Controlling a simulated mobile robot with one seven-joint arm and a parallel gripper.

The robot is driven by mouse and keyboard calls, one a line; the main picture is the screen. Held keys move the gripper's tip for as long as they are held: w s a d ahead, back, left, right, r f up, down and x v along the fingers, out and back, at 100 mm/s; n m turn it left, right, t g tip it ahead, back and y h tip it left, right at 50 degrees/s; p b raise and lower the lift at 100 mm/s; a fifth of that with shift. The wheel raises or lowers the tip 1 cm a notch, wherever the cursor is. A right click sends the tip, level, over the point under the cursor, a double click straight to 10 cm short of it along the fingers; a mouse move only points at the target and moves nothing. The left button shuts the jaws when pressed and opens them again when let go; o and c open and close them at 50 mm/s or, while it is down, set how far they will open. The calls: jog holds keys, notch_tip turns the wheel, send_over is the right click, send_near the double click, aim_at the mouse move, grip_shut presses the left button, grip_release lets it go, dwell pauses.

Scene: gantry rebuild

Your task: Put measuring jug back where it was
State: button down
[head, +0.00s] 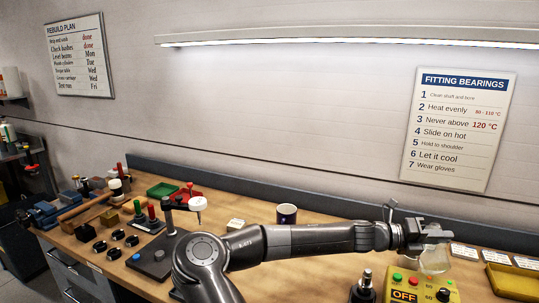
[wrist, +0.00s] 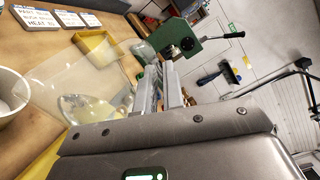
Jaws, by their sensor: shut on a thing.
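The measuring jug (head: 434,262) is clear and see-through, and shows under my gripper (head: 430,236) at the right of the head view. In the wrist view the clear jug (wrist: 85,85) fills much of the left side, with something pale yellowish seen in or through its lower part. My gripper's fingers (wrist: 165,85) are shut on the jug, seemingly at its side or handle; the exact grip point is unclear. I cannot tell whether the jug's base touches the bench.
A yellow tray (head: 512,283) and white label cards (head: 465,251) lie at the bench's right. A yellow control box (head: 405,289) stands in front of the jug. A dark mug (head: 286,214) stands near the bench's middle. The wrist view shows a green machine (wrist: 188,45) with a lever.

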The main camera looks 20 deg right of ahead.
jog(key=shift+w+d+f+n, duration=0.1)
jog(key=shift+w+d+n, duration=0.2)
jog(key=shift+n, duration=0.2)
jog(key=shift+a, duration=0.1)
dwell(0.3)
jog(key=shift+b, duration=0.3)
